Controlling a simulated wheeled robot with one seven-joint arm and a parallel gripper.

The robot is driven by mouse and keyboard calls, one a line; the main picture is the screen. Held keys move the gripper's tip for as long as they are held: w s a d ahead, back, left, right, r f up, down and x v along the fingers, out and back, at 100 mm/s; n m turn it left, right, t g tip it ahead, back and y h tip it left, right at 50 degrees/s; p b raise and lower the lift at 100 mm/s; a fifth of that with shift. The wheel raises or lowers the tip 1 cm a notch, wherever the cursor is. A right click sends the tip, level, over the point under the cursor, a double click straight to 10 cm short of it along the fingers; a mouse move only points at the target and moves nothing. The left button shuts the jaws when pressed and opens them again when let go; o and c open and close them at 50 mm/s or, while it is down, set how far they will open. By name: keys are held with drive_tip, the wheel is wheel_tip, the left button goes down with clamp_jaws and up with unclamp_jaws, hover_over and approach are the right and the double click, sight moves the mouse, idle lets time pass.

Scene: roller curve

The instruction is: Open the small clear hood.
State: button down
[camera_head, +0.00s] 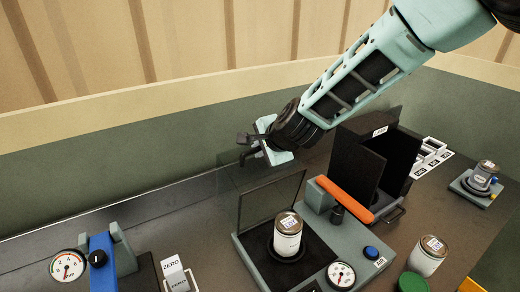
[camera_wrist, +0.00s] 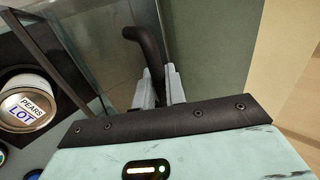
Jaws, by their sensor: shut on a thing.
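The small clear hood (camera_head: 230,180) stands raised at the back of a grey-green device (camera_head: 258,262), its see-through panels and dark edges tilted up. Its clear wall also shows in the wrist view (camera_wrist: 112,50). My gripper (camera_head: 254,150) is at the hood's upper far side. In the wrist view my gripper (camera_wrist: 160,88) is shut on the hood's black bent handle (camera_wrist: 146,42). A labelled can (camera_head: 287,238) stands upright on the device's dark round seat, in front of the raised hood. The fingertips are small in the head view.
A dark box (camera_head: 355,165) and an orange-red bar (camera_head: 345,198) stand just right of the hood. A gauge (camera_head: 341,274) and blue button (camera_head: 371,252) sit at the device's front. Another can (camera_head: 428,255) stands to the right. A wall rises behind.

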drive_tip(key=shift+w, duration=0.1)
drive_tip(key=c, duration=1.5)
unclamp_jaws()
drive_tip(key=shift+c, duration=0.2)
drive_tip(key=v, duration=1.7)
drive_tip(key=shift+d, duration=0.15)
drive_tip(key=shift+r, duration=0.15)
drive_tip(key=s+d+f+n+g+b, duration=0.1)
drive_tip(key=s+f+n+g+b, duration=0.5)
drive_tip(key=s+f+n, duration=0.6)
drive_tip(key=s+d+f+n+g+h+b, duration=0.1)
drive_tip(key=s+d+f+n+h+b, duration=0.1)
drive_tip(key=s, duration=0.4)
drive_tip(key=s+d+f+n+h+b, duration=0.2)
drive_tip(key=s+d+f+n, duration=0.2)
drive_tip(key=s+d, duration=0.3)
drive_tip(key=shift+s+d+n+g+h, duration=0.3)
drive_tip(key=shift+n+g, duration=0.1)
drive_tip(key=shift+n, duration=0.1)
